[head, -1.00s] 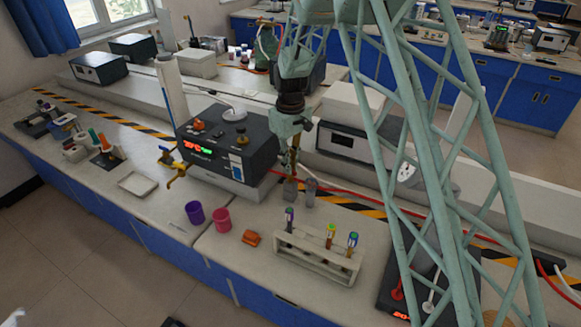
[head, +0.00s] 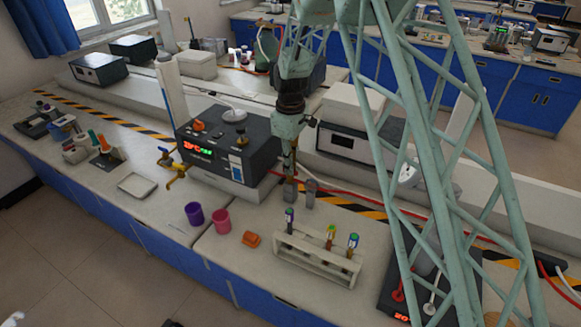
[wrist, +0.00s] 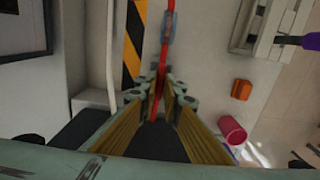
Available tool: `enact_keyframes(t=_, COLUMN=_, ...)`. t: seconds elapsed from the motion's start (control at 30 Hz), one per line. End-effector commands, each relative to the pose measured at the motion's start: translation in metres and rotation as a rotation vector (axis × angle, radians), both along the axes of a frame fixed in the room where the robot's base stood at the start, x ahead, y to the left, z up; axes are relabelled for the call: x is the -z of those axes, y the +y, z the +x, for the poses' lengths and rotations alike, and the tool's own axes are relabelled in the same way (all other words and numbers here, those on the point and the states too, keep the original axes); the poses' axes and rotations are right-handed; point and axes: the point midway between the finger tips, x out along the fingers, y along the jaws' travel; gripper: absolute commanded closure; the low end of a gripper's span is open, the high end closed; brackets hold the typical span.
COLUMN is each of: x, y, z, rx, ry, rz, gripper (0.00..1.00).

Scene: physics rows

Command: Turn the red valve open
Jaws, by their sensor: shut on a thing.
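My gripper (head: 290,190) points down at the bench just right of the black instrument. In the wrist view its two fingers (wrist: 166,92) are close together around a red strip (wrist: 161,75). This strip lines up with the red hose (wrist: 171,10). I cannot tell whether the gripped part is the red valve or the hose; no separate valve handle is distinct. A grey-blue fitting (wrist: 168,28) sits on the hose just beyond the fingertips. It shows in the head view (head: 310,192), right of my gripper.
The black instrument (head: 215,150) stands close left. A test tube rack (head: 318,262), an orange block (head: 251,239), a pink cup (head: 221,220) and a purple cup (head: 194,213) stand in front. Yellow taps (head: 176,172) rise further left. A white-topped box (head: 350,140) stands behind.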

Motion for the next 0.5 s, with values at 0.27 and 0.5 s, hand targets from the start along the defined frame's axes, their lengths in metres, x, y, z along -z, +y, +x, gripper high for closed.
enact_keyframes(t=0.27, x=-0.0001, y=0.0001, z=0.0001, rx=0.0, ry=0.0, rz=0.0, gripper=0.84)
enact_keyframes(t=0.5, x=-0.0001, y=0.0, z=0.0, rx=0.001, ry=0.0, rz=0.0, gripper=0.79)
